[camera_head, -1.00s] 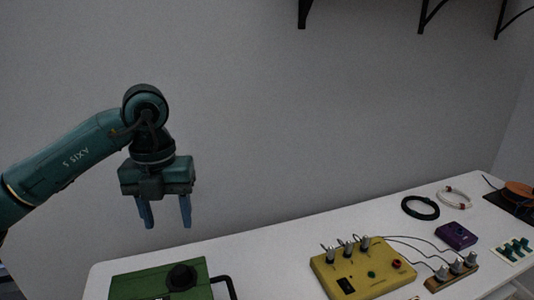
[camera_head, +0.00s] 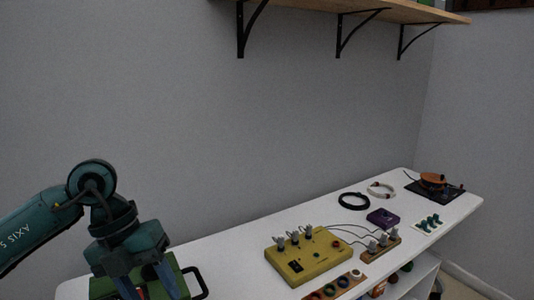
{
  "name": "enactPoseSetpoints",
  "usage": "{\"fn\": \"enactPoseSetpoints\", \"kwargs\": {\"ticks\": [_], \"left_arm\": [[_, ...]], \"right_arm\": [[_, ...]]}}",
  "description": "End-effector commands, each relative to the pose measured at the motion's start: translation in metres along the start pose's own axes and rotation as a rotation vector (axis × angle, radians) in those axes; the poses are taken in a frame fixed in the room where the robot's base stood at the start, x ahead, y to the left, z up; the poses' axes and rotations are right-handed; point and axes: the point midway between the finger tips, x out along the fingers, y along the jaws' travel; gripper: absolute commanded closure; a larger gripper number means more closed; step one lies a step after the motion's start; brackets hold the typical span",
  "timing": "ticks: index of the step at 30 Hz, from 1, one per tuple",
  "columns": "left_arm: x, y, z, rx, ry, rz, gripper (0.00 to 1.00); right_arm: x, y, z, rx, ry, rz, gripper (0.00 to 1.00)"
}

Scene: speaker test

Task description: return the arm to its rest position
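My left arm comes in from the lower left, and its gripper (camera_head: 150,287) points down with the two blue fingers apart. I see nothing between the fingers. The gripper overlaps a green box (camera_head: 188,284) with a black handle at the table's left end. I cannot tell how far the fingertips are from the box, as they run to the bottom edge of the picture. My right arm and gripper are not in view.
The white table (camera_head: 228,250) holds a yellow box (camera_head: 308,262) with plugs and cables, a purple box (camera_head: 383,217), a black cable coil (camera_head: 354,201) and a black mat (camera_head: 448,195) with an orange reel. A wooden shelf (camera_head: 400,12) hangs above.

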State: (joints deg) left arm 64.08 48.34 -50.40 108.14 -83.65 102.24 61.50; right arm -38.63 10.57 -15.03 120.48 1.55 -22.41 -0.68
Motion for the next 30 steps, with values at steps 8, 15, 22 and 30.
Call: {"fn": "enactPoseSetpoints", "kwargs": {"ticks": [8, 15, 22, 30], "left_arm": [[0.054, -0.116, -0.06, 0.149, 0.284, -0.709, 0.48], [0.029, -0.172, -0.06, -0.176, 0.346, -1.497, 0.48], [0.061, -0.114, 0.002, -0.95, 0.159, -1.9, 0.48], [0.204, 0.008, -0.015, -1.929, -0.087, -1.667, 0.48]], "right_arm": [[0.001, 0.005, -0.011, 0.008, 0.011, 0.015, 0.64], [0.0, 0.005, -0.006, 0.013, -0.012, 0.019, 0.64], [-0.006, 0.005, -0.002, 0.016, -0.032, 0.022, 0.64], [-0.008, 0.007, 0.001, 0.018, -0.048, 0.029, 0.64]]}}
